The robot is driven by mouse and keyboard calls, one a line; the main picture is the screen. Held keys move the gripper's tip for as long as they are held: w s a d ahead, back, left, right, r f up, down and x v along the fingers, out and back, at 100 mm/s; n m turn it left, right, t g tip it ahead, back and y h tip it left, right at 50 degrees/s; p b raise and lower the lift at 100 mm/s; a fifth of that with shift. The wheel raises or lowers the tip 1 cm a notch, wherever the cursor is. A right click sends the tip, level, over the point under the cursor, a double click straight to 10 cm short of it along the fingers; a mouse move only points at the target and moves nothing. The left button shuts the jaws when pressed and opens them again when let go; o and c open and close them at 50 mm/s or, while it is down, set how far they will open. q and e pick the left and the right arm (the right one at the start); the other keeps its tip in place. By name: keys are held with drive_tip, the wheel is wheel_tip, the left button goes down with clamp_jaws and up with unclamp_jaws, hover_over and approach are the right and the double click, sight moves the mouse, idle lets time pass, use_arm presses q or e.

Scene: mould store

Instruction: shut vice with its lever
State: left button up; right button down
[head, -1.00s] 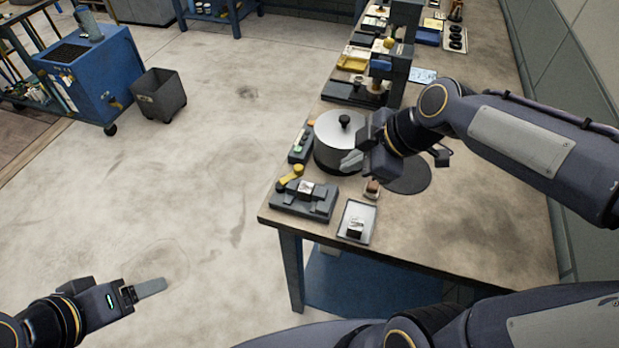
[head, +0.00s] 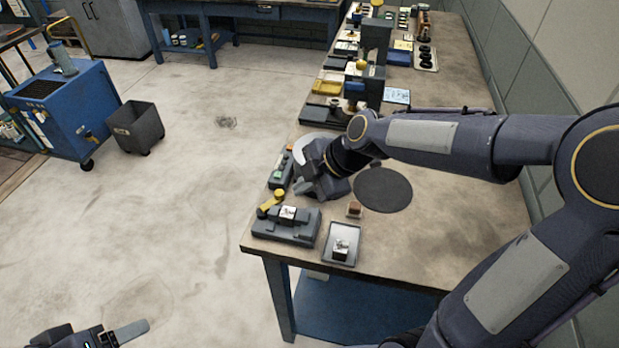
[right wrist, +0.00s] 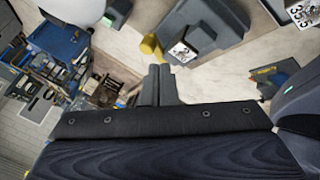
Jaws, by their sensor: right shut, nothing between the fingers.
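The dark grey vice (head: 300,236) sits at the near left corner of the bench, with a small white-topped block (head: 288,213) between its jaws. Its yellow lever (head: 270,204) is at the vice's left rear. My right gripper (head: 301,190) is just behind and above the vice. In the right wrist view its two fingers (right wrist: 159,70) are together and empty. There the lever (right wrist: 150,46) shows just beyond the fingertips, with a visible gap, and the vice (right wrist: 213,22) is to its right. My left gripper (head: 128,334) is low at the left, over the floor; its finger gap cannot be made out.
A pale tray (head: 329,258) with a block stands right of the vice. A small brown block (head: 354,209) and a dark round mat (head: 383,190) lie behind it. A control box (head: 279,172) and a partly hidden pot (head: 302,147) are near my right gripper.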

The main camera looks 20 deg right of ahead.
sight(279, 202)
drive_tip(key=x, duration=0.5)
drive_tip(key=shift+f, duration=0.1)
drive_tip(key=shift+w+f+b, duration=0.2)
drive_tip(key=shift+b, duration=0.35)
drive_tip(key=shift+w+r+n, duration=0.1)
drive_tip(key=shift+n, duration=0.2)
